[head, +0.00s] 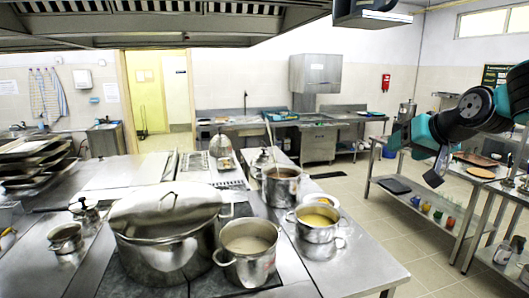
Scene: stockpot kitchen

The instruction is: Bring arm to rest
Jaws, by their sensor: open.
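My arm reaches in from the right edge of the head view, black with teal joint covers. My gripper (437,168) hangs from its end, open and pointing down. Nothing shows between its fingers. It is in the air in front of the steel side table (379,184), right of the stove island and apart from the pots. The fingertips are small in the picture.
A large lidded stockpot (165,240), an open pot (247,250), a pot of yellow food (315,222) and a pot with a ladle (281,186) stand on the steel island (365,268). A range hood (150,28) hangs above. Tiled floor (420,236) is clear between island and side table.

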